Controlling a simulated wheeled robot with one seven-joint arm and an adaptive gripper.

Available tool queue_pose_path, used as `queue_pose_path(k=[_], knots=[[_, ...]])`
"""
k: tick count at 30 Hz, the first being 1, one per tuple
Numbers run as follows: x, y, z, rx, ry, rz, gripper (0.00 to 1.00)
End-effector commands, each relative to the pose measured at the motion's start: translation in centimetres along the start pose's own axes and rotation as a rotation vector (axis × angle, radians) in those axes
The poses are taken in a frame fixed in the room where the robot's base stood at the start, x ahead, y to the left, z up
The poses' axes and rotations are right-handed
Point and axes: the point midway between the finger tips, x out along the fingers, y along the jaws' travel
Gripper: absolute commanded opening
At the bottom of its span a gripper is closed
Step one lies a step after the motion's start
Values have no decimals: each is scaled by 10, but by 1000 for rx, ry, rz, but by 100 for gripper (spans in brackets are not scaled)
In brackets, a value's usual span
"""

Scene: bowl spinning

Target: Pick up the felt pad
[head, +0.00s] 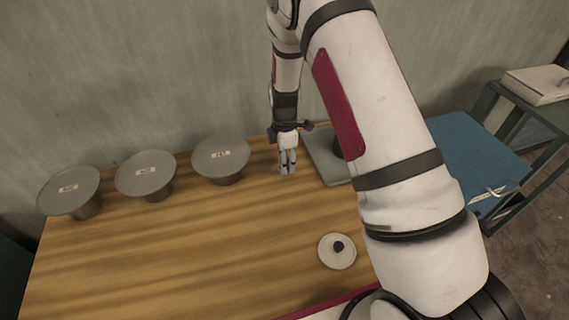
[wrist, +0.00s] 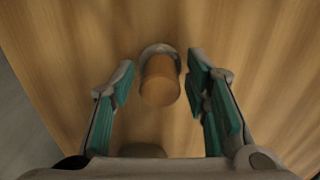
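My gripper (head: 287,166) points down over the wooden table, near its back edge. In the wrist view my gripper (wrist: 161,68) is open, with green-padded fingers apart on either side. Between them is a round tan piece (wrist: 160,82) with a pale grey rim showing behind it; it looks like a handle on a pale base. Neither finger appears to touch it. I cannot tell for certain whether this is the felt pad. In the head view the gripper hides it. A pale round disc (head: 337,259) with a dark knob lies at the table's front right.
Three grey flared forms with labels, left (head: 68,190), middle (head: 146,173) and right (head: 221,155), stand along the wall. A grey base (head: 322,160) stands right of my gripper, partly behind my arm. A blue surface (head: 465,150) is farther right. The table's middle (head: 200,240) is clear.

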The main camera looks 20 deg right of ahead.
Motion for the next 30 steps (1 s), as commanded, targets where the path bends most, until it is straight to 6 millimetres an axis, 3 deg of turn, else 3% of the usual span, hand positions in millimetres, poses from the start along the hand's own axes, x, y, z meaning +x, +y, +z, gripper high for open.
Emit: queue_pose_path(k=[1, 4, 5, 17, 27, 30], knots=[[0, 0, 0, 0, 0, 0, 24], [0, 0, 0, 0, 0, 0, 2], [0, 0, 0, 0, 0, -1, 0], [-2, 0, 0, 0, 1, -2, 0], [-39, 0, 0, 0, 1, 3, 0], [-38, -25, -5, -1, 2, -4, 0]])
